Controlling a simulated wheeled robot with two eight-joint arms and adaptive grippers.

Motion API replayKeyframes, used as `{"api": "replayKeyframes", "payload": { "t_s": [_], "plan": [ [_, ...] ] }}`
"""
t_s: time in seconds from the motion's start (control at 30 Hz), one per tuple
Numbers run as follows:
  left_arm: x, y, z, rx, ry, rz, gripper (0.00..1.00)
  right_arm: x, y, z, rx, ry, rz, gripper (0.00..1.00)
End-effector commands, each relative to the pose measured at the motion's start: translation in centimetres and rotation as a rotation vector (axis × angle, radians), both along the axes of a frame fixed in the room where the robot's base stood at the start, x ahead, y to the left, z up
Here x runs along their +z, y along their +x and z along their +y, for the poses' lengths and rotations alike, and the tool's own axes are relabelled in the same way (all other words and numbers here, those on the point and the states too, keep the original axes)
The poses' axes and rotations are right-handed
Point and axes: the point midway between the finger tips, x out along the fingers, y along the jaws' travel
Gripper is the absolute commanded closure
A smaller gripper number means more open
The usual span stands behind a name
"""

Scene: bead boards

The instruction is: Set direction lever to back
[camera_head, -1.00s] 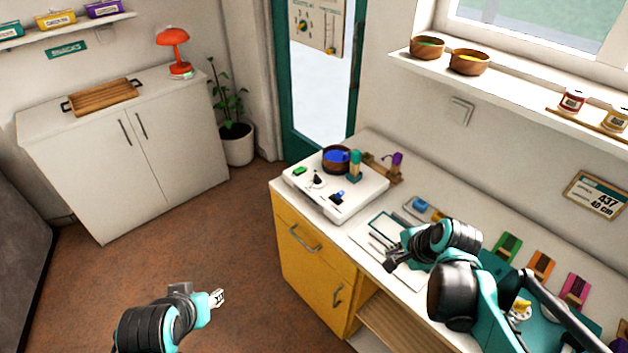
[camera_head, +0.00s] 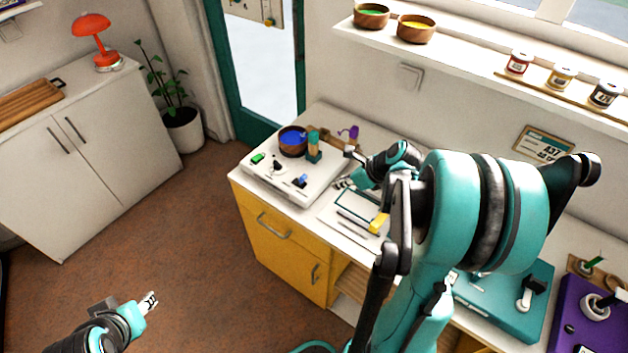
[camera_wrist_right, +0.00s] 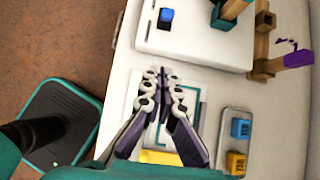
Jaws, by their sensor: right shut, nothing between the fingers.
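The white control board (camera_head: 325,180) lies on the left end of the counter. A green switch (camera_head: 257,158), a small black lever (camera_head: 277,165) and a blue-topped control (camera_head: 301,181) stand on it; I cannot read which is the direction lever. The blue control also shows in the right wrist view (camera_wrist_right: 166,18). My right gripper (camera_head: 340,183) is shut and empty beside the board's right edge, apart from the blue control. In the right wrist view its fingertips (camera_wrist_right: 162,73) point toward the board. My left gripper (camera_head: 151,300) is over the floor, far from the board; its jaw opening is unclear.
A bowl of blue beads (camera_head: 292,142), a green-topped post (camera_head: 313,148) and a purple-topped wooden piece (camera_head: 348,135) stand at the board's back. A grey tray with blocks (camera_wrist_right: 236,145) lies close to the right gripper. A teal board (camera_head: 520,305) is farther right.

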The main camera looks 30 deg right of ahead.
Motion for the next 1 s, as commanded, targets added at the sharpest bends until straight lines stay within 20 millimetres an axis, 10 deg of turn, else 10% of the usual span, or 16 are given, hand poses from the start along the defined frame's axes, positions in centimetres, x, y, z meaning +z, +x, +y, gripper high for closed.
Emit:
{"api": "replayKeyframes", "payload": {
  "t_s": [0.57,1.0],
  "plan": [
    [-4.2,0.0,0.0,0.0,0.0,0.0,0.6,-8.2,5.7,2.4,0.005,-0.001,-0.001,1.0],
    [-4.6,0.0,0.0,0.0,0.0,0.0,0.6,-6.2,9.0,3.8,0.001,-0.002,-0.001,1.0]
  ]
}}
